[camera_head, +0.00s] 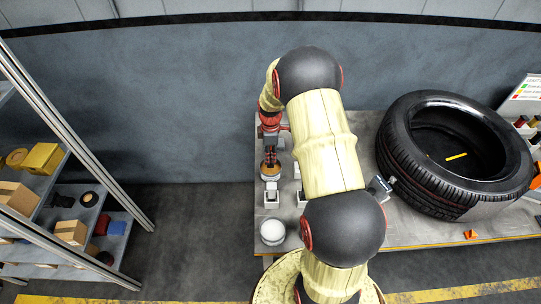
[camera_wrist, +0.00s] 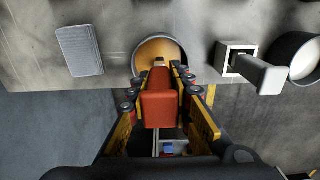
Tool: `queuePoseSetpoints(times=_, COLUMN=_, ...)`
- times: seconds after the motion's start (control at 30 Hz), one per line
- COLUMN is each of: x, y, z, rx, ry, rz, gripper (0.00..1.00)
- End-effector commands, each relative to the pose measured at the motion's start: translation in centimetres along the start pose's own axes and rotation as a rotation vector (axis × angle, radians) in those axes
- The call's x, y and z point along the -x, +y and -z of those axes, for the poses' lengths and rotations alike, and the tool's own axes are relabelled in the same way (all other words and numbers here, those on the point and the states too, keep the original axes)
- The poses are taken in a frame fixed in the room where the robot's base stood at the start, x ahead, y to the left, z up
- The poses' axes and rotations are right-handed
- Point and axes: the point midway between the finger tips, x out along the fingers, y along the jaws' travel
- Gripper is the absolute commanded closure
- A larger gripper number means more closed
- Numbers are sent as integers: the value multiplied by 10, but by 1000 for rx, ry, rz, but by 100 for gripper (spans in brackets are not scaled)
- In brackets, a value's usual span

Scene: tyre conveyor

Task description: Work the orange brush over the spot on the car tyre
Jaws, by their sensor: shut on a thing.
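My gripper (camera_head: 270,152) is at the left end of the bench, left of my arm in the head view. In the wrist view my gripper (camera_wrist: 167,90) is shut on the orange brush (camera_wrist: 158,108), which shows as an orange-red block between the fingers. The brush's far end points at a round cup with a tan inside (camera_wrist: 150,50); I cannot tell whether it touches it. The black car tyre (camera_head: 398,170) lies flat at the right of the bench, well apart from my gripper. A yellow mark (camera_head: 456,156) shows within its opening; no other spot is clear.
A white-filled round container (camera_head: 272,232) stands at the bench's front left. A square holder with a pale handle (camera_wrist: 255,68) is right of the cup in the wrist view. Shelves with boxes (camera_head: 42,158) stand at the left. A small orange piece (camera_head: 470,234) lies before the tyre.

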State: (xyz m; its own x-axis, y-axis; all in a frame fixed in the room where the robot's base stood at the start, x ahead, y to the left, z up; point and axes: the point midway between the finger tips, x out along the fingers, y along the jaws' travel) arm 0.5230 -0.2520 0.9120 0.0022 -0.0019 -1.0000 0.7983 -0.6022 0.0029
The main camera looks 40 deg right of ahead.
Motion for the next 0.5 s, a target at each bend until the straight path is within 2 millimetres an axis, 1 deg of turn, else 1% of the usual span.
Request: queuePoseSetpoints(times=0.5, x=-10, y=0, z=0, rx=0, ry=0, rz=0, gripper=100)
